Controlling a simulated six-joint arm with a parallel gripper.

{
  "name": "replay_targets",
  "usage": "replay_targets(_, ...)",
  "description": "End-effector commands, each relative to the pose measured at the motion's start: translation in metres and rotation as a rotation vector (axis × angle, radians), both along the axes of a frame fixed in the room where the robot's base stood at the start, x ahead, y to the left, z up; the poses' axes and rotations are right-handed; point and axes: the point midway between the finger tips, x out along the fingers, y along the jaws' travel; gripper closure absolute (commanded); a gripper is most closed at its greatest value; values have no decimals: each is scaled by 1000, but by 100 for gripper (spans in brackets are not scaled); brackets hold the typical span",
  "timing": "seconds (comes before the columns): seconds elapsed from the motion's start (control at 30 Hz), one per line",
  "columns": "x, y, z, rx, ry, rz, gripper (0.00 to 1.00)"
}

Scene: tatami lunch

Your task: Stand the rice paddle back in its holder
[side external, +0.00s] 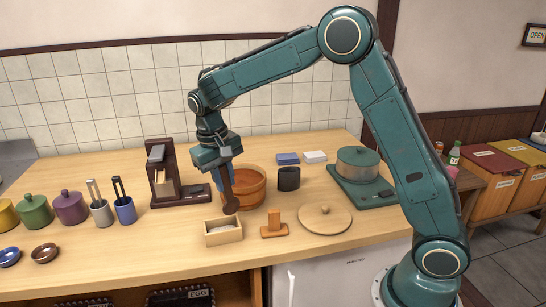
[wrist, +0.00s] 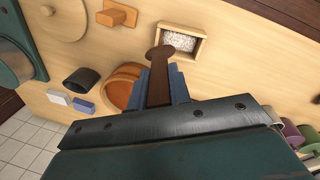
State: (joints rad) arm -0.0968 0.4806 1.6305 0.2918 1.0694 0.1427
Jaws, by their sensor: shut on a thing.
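The dark brown rice paddle (side external: 230,203) hangs from my gripper (side external: 226,182) with its rounded end down, near the small wooden box. My gripper's blue fingers are shut on it; in the wrist view the paddle (wrist: 158,62) runs out between the fingers (wrist: 161,86). A dark, open-topped oval cup (side external: 289,180), which looks like the holder, stands upright to the right of my gripper. The cup also shows in the wrist view (wrist: 84,80), apart from the paddle. Its inside is mostly hidden in the side view.
A wooden tub (side external: 256,190) stands just behind the paddle. A box with white contents (side external: 223,237) is below it. An orange-brown wooden stand (side external: 275,230) and a round lid (side external: 325,220) lie to the right. Blue and white blocks (side external: 314,157) sit behind the cup.

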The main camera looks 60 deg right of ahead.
Motion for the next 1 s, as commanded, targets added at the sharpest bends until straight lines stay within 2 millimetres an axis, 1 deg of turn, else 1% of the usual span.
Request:
replay_targets(0.17, 0, 0, 3, 0, 0, -1, 100)
replay_targets(0.27, 1, 0, 11, -1, -3, -1, 100)
replay_targets(0.37, 1, 0, 26, -1, -5, -1, 100)
replay_targets(0.47, 1, 1, 48, -1, -6, 0, 100)
replay_targets(0.5, 1, 1, 59, 0, -7, -1, 100)
replay_targets(0.67, 1, 1, 90, 2, -5, -1, 100)
replay_targets(1.0, 1, -1, 107, -5, 1, 0, 100)
